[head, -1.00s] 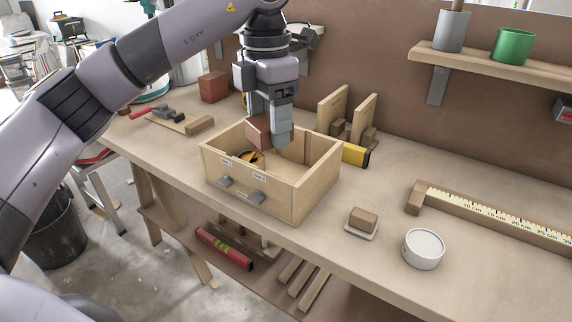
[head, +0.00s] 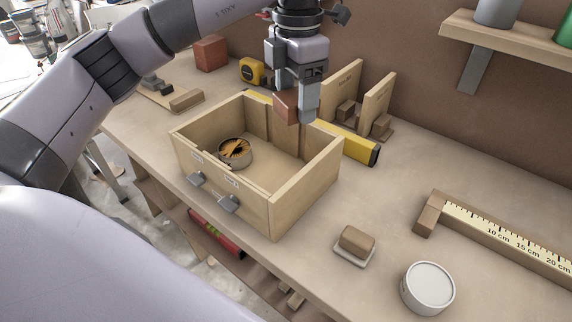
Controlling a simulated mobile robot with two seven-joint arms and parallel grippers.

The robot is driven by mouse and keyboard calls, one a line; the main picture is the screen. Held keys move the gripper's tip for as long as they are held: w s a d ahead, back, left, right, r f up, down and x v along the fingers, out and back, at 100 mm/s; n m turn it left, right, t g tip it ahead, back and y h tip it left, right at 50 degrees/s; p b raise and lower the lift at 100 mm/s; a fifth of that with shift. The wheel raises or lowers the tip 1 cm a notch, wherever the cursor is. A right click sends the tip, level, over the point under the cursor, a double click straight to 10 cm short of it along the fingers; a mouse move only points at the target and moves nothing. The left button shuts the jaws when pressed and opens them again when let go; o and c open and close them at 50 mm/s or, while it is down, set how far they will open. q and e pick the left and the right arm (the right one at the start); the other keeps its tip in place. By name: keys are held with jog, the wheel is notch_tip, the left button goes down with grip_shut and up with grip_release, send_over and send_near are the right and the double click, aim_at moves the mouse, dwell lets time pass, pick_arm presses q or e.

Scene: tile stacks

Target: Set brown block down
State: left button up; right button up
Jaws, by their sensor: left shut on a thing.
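My left gripper (head: 296,103) points down and is shut on a reddish-brown block (head: 285,106). The block hangs above the back part of the open wooden box (head: 236,187), near its back wall. One finger shows at the block's right side; the other is mostly hidden. How high the block is above the box is hard to tell. My right gripper is not in view.
A round tin (head: 235,153) stands inside the box at left. Behind it are a yellow level (head: 357,149), a tape measure (head: 251,71) and upright wooden boards (head: 377,101). A small brown block (head: 357,240) on a pad and a white round container (head: 428,287) stand in front.

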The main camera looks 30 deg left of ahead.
aim_at(295, 114)
pick_arm(q)
notch_tip(295, 114, down, 15)
jog(key=shift+f, duration=0.15)
dwell(0.4)
jog(key=shift+f+b, duration=0.2)
jog(key=shift+b, duration=0.2)
jog(key=o, duration=0.9)
jog(key=shift+r, duration=0.1)
jog(key=shift+c, duration=0.2)
notch_tip(295, 114, up, 12)
jog(key=shift+r+p, duration=0.15)
jog(key=shift+p, duration=0.15)
